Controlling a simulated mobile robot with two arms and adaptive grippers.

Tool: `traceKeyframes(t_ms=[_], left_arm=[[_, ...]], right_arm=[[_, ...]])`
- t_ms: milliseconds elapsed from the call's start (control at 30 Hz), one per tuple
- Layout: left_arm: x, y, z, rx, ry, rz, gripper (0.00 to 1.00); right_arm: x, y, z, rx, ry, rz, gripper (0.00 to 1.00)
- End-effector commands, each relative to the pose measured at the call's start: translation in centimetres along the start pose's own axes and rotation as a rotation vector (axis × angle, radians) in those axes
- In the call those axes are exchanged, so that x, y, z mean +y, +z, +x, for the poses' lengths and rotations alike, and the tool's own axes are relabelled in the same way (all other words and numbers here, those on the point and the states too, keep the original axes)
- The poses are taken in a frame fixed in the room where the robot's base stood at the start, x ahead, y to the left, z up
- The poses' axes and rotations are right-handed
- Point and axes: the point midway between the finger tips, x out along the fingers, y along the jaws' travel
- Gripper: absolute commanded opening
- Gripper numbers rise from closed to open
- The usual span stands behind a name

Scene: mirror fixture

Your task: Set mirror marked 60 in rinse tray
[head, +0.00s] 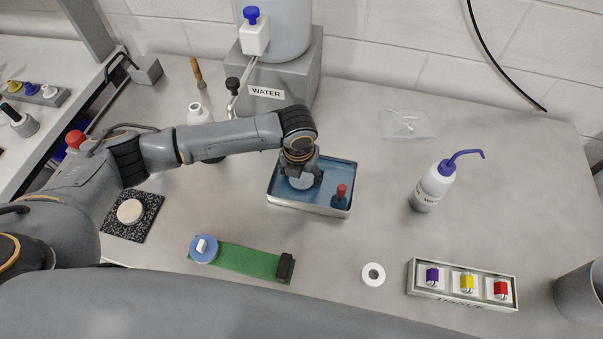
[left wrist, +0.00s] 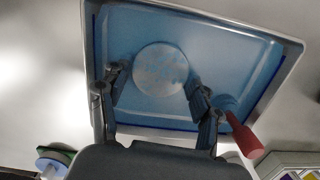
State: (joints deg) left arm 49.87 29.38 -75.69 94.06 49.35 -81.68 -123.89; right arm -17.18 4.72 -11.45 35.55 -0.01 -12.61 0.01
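The rinse tray (head: 335,211) is a metal tray with a blue inside, in the middle of the bench. A round pale mirror disc (head: 301,182) is at its left part; it also shows in the left wrist view (left wrist: 160,68). No number is readable on it. My left gripper (head: 301,176) points down into the tray, its fingertips on opposite sides of the disc, close to its edge. I cannot tell whether they touch it, or whether the disc rests on the tray floor. Another pale disc (head: 130,211) lies on a black speckled mat (head: 118,229). My right gripper is out of view.
A red-handled tool (head: 341,191) stands in the tray's right part. A wash bottle (head: 432,187) stands to the right. A green strip (head: 243,260) with a blue disc, a white ring (head: 373,274) and a rack of coloured pieces (head: 462,301) lie nearer. The WATER tank (head: 275,75) is behind.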

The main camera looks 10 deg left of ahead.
Motion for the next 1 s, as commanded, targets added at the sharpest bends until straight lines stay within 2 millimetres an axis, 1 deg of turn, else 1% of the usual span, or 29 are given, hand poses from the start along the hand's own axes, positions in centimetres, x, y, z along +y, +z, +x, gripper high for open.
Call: traceKeyframes(t_ms=[33, 67, 367, 467, 533, 667, 900, 1000], left_arm=[[0.0, 0.0, 0.0, 0.0, 0.0, 0.0, 0.78], [0.0, 0.0, 0.0, 0.001, 0.0, 0.0, 0.84], [0.0, 0.0, 0.0, 0.001, 0.0, 0.0, 0.84], [0.0, 0.1, -0.5, 0.0, -0.001, 0.0, 0.84], [-0.1, 0.1, -1.0, -0.002, -0.001, 0.001, 0.84], [0.0, 0.1, -3.2, -0.005, -0.002, 0.002, 0.84], [0.0, 0.1, -8.4, -0.004, -0.001, 0.002, 0.84], [0.0, 0.1, -10.1, -0.004, -0.001, 0.001, 0.84]], right_arm=[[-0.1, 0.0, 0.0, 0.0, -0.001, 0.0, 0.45], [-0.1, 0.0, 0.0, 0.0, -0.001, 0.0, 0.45], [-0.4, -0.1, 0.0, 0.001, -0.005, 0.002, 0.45], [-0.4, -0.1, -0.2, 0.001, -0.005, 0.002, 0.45], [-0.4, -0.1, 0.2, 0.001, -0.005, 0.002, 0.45], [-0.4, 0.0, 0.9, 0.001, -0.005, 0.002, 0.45], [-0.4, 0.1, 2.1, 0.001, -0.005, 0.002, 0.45], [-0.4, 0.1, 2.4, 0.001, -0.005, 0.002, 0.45]])
